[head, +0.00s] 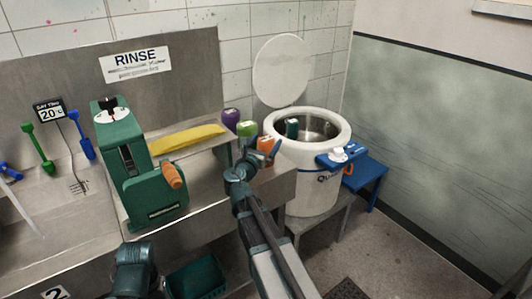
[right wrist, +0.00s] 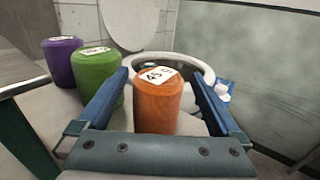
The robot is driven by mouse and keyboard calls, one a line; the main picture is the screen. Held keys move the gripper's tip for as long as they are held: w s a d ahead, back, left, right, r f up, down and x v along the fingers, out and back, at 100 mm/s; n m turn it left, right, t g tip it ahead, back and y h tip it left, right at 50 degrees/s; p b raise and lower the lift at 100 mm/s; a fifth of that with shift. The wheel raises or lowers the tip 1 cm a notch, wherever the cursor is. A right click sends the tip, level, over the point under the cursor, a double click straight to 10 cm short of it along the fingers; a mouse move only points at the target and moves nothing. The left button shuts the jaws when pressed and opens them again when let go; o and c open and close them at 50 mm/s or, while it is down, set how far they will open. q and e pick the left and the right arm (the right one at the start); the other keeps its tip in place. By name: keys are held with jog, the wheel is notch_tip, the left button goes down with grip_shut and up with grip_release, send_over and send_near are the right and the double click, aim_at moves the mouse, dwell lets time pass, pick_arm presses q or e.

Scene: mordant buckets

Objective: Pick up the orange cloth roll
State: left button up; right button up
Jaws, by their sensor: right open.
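The orange cloth roll (head: 265,145) stands at the right end of the steel counter, in front of the white bucket. In the right wrist view the orange roll (right wrist: 158,105) is upright, with a white label on top, and sits between the two blue fingers. My right gripper (head: 254,153) is open around it. In the right wrist view the fingers of the gripper (right wrist: 159,76) lie to either side of the roll, with a gap showing at the right; contact at the left cannot be told.
A green roll (right wrist: 97,78) stands close by the left finger, and a purple roll (right wrist: 62,62) farther left. The white bucket (head: 300,175) with its lid (head: 281,70) raised is behind. A green dial machine (head: 135,150) and a yellow cloth (head: 187,138) are left on the counter.

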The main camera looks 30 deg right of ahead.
jog(key=x, duration=0.4)
jog(key=shift+w+d+f, duration=0.1)
jog(key=shift+w+f, duration=0.15)
jog(key=shift+f, duration=0.15)
jog(key=shift+s, duration=0.1)
jog(key=c, duration=1.4)
